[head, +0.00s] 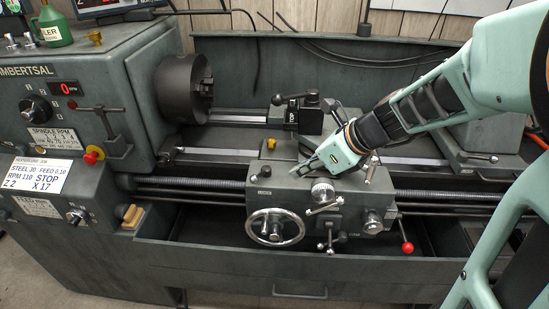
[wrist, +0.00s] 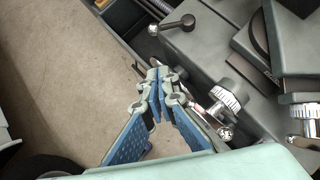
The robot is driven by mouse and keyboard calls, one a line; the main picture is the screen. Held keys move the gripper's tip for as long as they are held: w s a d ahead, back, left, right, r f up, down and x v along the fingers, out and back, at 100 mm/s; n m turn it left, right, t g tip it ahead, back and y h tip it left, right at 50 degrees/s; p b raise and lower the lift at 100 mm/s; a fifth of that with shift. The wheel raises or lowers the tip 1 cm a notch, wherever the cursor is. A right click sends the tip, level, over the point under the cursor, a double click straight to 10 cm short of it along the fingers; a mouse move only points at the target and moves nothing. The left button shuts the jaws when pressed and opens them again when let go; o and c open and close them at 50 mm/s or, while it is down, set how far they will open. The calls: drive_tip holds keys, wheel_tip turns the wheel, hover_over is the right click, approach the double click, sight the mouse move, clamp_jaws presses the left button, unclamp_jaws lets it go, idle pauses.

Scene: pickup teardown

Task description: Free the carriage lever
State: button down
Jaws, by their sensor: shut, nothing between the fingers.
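The carriage (head: 300,205) of the grey lathe sits mid-bed, with a chrome handwheel on its front. Several levers show on it: a short silver one (head: 372,168) on top, a ball-ended one (head: 330,241) low on the front, and a red-knobbed one (head: 407,248) at right. I cannot tell which is the carriage lever. My gripper (head: 309,171) is shut and empty, pointing down-left over the carriage top. In the wrist view its fingertips (wrist: 161,74) meet beside the carriage's edge. A lever with a black end (wrist: 187,22) lies beyond them; a knurled knob (wrist: 228,96) is to the right.
The chuck (head: 186,88) is left of the carriage. The tool post (head: 305,112) stands just behind my gripper, and the tailstock (head: 468,130) is at right, behind my arm. A job card (head: 38,176) is on the headstock. The chip tray is below the carriage.

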drive_tip(key=b, duration=0.1)
approach(261, 175)
drive_tip(key=s+f, duration=0.3)
drive_tip(key=f, duration=0.1)
drive_tip(key=shift+w+a+f+p, duration=0.1)
drive_tip(key=shift+w+a, duration=0.15)
drive_tip(key=shift+a, duration=0.3)
drive_tip(key=shift+w+a+f+p, duration=0.1)
drive_tip(key=shift+w+a, duration=0.15)
drive_tip(key=shift+a, duration=0.35)
drive_tip(key=shift+w+a+f+p, duration=0.1)
drive_tip(key=shift+w+a, duration=0.15)
drive_tip(key=shift+a, duration=0.3)
drive_tip(key=shift+a+m, duration=0.25)
drive_tip(key=shift+m, duration=0.15)
